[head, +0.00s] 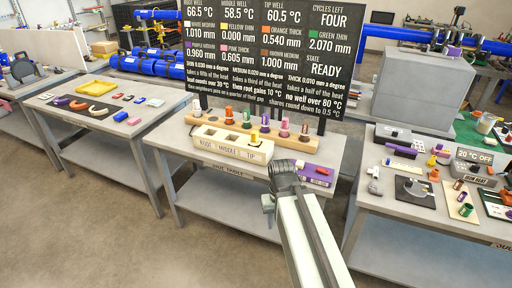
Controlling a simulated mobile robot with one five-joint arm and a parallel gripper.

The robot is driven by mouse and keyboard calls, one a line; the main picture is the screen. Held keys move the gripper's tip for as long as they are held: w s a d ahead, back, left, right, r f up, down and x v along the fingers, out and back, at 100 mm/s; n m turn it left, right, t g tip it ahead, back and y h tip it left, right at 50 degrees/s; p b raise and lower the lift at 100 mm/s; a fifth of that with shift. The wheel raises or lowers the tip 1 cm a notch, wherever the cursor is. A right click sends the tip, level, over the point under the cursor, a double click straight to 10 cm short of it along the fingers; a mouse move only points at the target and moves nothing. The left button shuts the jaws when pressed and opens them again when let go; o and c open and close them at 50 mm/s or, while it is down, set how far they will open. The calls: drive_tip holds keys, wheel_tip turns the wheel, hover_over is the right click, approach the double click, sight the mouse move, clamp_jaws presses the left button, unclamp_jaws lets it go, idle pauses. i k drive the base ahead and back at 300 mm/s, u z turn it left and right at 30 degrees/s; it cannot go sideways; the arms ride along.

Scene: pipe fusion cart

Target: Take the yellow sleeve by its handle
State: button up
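The yellow sleeve (254,140) stands upright at the tip end of the cream block (207,137) on the middle table. The block is labelled root, middle and tip. The sleeve's handle is too small to make out clearly. My arm reaches up from the bottom of the head view, and its dark end, with my gripper (280,178), is in front of the table, right of and nearer than the sleeve. It appears apart from the sleeve. Its fingers are not clearly visible, so I cannot tell whether they are open or shut.
Behind the block, a wooden rack (312,148) holds several coloured sleeves, with a dark readout board (270,50) behind. A purple item (314,175) lies at the table's right. A left table (100,100) and a cluttered right bench (390,205) flank it. Floor at left is clear.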

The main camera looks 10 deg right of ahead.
sight(254, 142)
drive_tip(key=u, duration=0.3)
drive_tip(key=i, duration=1.1)
drive_tip(key=u, duration=0.7)
drive_tip(key=i, duration=0.55)
drive_tip(key=u, duration=0.3)
drive_tip(key=k, duration=0.8)
drive_tip(key=u, duration=0.2)
drive_tip(key=i, duration=0.85)
drive_tip(key=z, duration=0.15)
